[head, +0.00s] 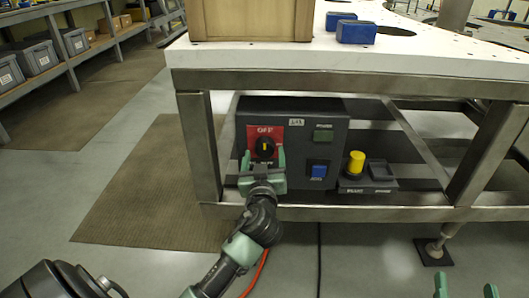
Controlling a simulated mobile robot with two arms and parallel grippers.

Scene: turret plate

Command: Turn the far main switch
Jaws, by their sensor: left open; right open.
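A dark control box (337,140) sits on the lower shelf of the steel table. On its left side is a red switch plate (292,133) reading OFF, with a black rotary knob (265,146) bearing a yellow mark. My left gripper (263,157) is open, its green fingers on either side of the knob's lower part; whether they touch it cannot be told. The plate's lower part is hidden by the gripper. My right gripper (465,288) is open and empty at the bottom right, away from the box; only its fingertips show.
The white tabletop (300,56) overhangs the box, and steel legs (200,148) flank the shelf.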

